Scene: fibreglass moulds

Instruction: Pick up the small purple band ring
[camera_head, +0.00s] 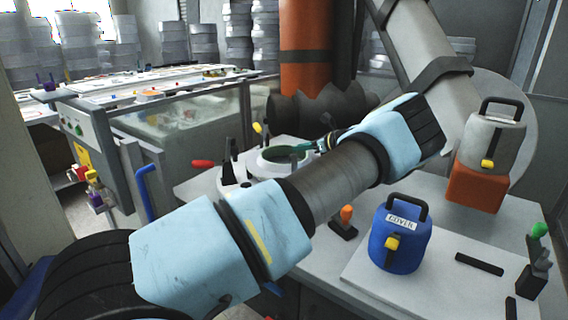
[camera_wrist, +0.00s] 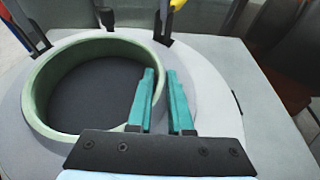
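I cannot make out a small purple band ring in either view. My gripper (camera_wrist: 161,74) has two teal fingers that stand apart with a narrow gap, and no purple thing shows between them. In the wrist view the fingers reach over the right side of a round green-rimmed mould (camera_wrist: 52,78) with a dark inside. The left finger overlaps the rim and the right finger is just outside it; whether they touch it is unclear. In the head view the gripper (camera_head: 304,147) is at the mould (camera_head: 268,158), partly hidden by my arm.
A light table (camera_head: 335,262) holds the mould, toggle clamps with red (camera_head: 203,163) and orange (camera_head: 347,213) handles, a blue lidded pot (camera_head: 400,252) and a grey pot (camera_head: 490,145) on an orange block. A workbench (camera_head: 190,88) with small coloured items stands behind at left.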

